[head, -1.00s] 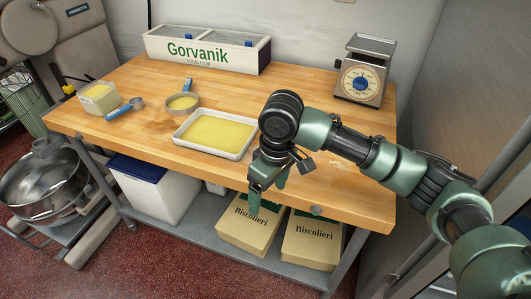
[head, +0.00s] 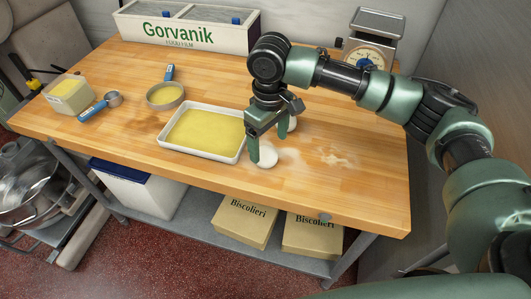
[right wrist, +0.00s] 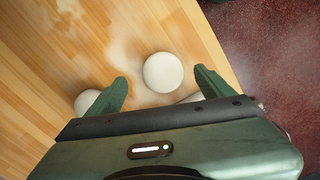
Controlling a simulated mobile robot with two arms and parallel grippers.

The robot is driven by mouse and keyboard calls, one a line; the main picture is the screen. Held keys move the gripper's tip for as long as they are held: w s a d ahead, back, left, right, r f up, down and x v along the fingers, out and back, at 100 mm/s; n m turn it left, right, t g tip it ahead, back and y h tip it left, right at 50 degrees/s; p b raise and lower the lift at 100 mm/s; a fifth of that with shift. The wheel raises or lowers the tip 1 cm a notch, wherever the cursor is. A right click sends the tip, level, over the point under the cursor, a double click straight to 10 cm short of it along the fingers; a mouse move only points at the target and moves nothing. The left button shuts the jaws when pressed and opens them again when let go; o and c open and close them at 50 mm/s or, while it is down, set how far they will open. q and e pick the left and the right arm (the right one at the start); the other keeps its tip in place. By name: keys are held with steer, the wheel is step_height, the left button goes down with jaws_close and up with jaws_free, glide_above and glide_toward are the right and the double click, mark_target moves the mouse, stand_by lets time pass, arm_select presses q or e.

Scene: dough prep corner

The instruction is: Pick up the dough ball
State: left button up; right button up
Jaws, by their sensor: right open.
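A round white dough ball (head: 264,156) lies on the floured wooden worktop, right of the tray of yellow oil. My right gripper (head: 274,143) is open above the worktop, pointing down, with one finger partly covering this ball. In the right wrist view a dough ball (right wrist: 163,72) shows whole, ahead of and between the open fingertips (right wrist: 161,80). A second ball (right wrist: 86,101) is partly hidden behind the left finger, and a pale sliver shows by the right finger. Another pale ball (head: 292,123) is mostly hidden behind the gripper in the head view. My left gripper is not in view.
The white tray (head: 198,156) stands close left of my gripper. A small pan (head: 165,104), a scoop (head: 98,107) and a tub (head: 70,97) stand further left. A scale (head: 371,53) and the Gorvanik bin (head: 185,33) are at the back. The floured right side is clear.

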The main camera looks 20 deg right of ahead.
mark_target(266, 152)
steer(key=f, duration=0.2)
steer(key=shift+w+a+f, duration=0.1)
steer(key=shift+a+f, duration=0.2)
steer(key=shift+f, duration=0.1)
steer(key=shift+f+p, duration=0.3)
steer(key=shift+f, duration=0.4)
steer(key=shift+w, duration=0.1)
steer(key=c, duration=1.5)
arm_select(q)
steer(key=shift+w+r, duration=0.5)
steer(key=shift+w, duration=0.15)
arm_select(e)
steer(key=shift+c, duration=0.2)
steer(key=shift+r, duration=0.15)
steer(key=shift+r, duration=0.2)
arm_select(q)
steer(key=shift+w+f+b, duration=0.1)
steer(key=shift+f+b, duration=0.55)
arm_select(e)
step_height(266, 152, up, 19)
steer(key=shift+r, duration=0.2)
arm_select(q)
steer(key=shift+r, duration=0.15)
arm_select(e)
steer(key=shift+r, duration=0.1)
